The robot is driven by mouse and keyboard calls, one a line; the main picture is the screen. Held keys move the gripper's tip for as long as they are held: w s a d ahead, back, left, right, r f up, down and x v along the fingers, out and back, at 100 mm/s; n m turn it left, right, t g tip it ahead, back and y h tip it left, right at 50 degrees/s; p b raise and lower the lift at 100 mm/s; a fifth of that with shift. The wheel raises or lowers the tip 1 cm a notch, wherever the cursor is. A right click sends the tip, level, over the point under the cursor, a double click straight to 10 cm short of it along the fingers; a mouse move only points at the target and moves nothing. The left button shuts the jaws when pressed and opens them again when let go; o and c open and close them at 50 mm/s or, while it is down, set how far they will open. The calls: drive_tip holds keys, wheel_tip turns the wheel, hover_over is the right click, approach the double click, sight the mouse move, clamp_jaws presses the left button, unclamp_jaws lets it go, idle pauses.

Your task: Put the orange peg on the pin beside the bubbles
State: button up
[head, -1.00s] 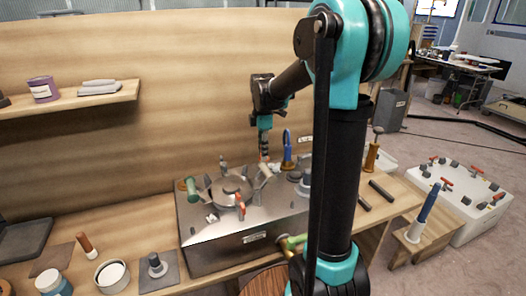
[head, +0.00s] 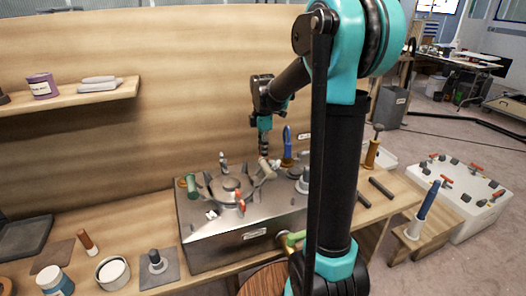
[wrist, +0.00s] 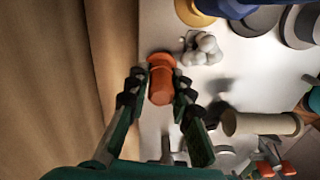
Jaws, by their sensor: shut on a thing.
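The orange peg (wrist: 161,86) is between the fingertips of my gripper (wrist: 159,82) in the wrist view, with its wider flange away from my palm. The gripper is shut on it. The grey-white bubbles (wrist: 203,48) are a small cluster of balls on the pale metal top, right of the peg and apart from it. The pin beside the bubbles does not show; the peg and fingers may hide it. In the head view my gripper (head: 264,149) points down over the back of the metal box (head: 246,244), and the peg cannot be made out. I cannot tell whether the peg touches the top.
A cream cylinder (wrist: 262,123) lies close to my right finger in the wrist view. A blue peg (head: 287,145) stands right of my gripper, and a red handle (head: 240,200) and a green peg (head: 191,186) are nearer. The wooden back wall (wrist: 55,80) is close on the left.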

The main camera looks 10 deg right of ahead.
drive_tip(key=shift+f, duration=0.6)
drive_tip(key=o, duration=1.6)
drive_tip(key=shift+r, duration=4.25)
